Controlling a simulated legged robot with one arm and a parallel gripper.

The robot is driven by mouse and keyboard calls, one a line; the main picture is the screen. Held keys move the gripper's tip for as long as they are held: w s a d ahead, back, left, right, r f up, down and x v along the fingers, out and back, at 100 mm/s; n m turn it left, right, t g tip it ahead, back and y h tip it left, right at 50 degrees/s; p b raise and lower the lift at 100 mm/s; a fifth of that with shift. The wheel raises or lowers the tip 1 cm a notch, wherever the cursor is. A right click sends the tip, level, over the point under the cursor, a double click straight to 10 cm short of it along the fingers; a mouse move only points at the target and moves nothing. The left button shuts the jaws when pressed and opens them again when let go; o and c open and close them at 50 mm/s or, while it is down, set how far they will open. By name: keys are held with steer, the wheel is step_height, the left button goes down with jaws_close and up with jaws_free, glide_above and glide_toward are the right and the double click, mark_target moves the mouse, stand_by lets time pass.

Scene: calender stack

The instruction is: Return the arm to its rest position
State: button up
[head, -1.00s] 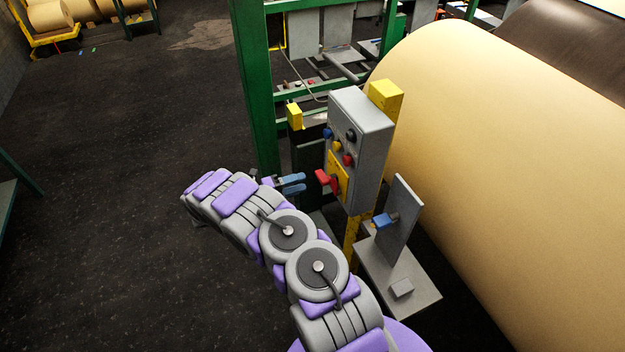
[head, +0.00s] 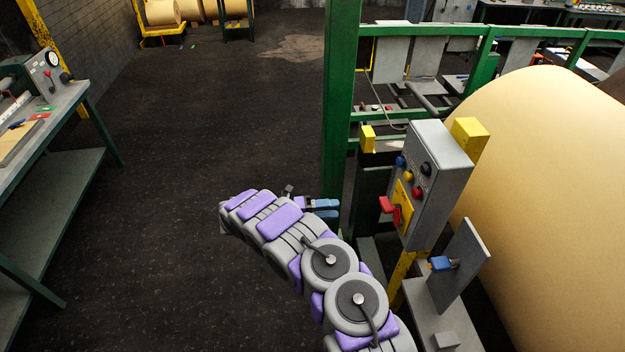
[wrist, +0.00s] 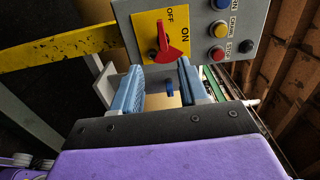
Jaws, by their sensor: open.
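My arm reaches out from the bottom of the head view, bent, with purple pads on grey links. My gripper (head: 326,209) has blue fingers and points right toward the grey control box (head: 430,180). In the wrist view my gripper (wrist: 160,92) is open with nothing held between its two blue fingers. The red switch handle (head: 391,210) sits on a yellow plate on the box's face. It also shows in the wrist view (wrist: 170,45), beyond the fingertips and apart from them, between OFF and ON labels.
A green post (head: 340,100) stands just behind my gripper. A large tan roll (head: 560,180) lies at right. A grey upright plate (head: 462,262) with a blue clip stands below the box. A workbench (head: 75,100) is at left. The floor (head: 190,130) between is clear.

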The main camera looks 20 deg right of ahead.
steer(key=s+d+r+m+g+y+b, duration=0.3)
steer(key=s+d+r+m+b, duration=0.1)
steer(key=s+r+m, duration=0.4)
steer(key=s+a+r+m+y+b, duration=0.2)
steer(key=s+r+m+y+b, duration=0.25)
steer(key=s+m, duration=0.55)
steer(key=s+a+f+m+t+y+b, duration=0.2)
steer(key=s+a+m+y, duration=0.3)
steer(key=s, duration=0.6)
steer(key=s+a+f+m+t+y+b, duration=0.3)
steer(key=s+a+f+m+y+b, duration=0.1)
steer(key=s+a+m, duration=0.6)
steer(key=shift+s+a+m+y+b, duration=0.3)
steer(key=shift+s+a+y+b, duration=0.25)
steer(key=shift+a, duration=0.25)
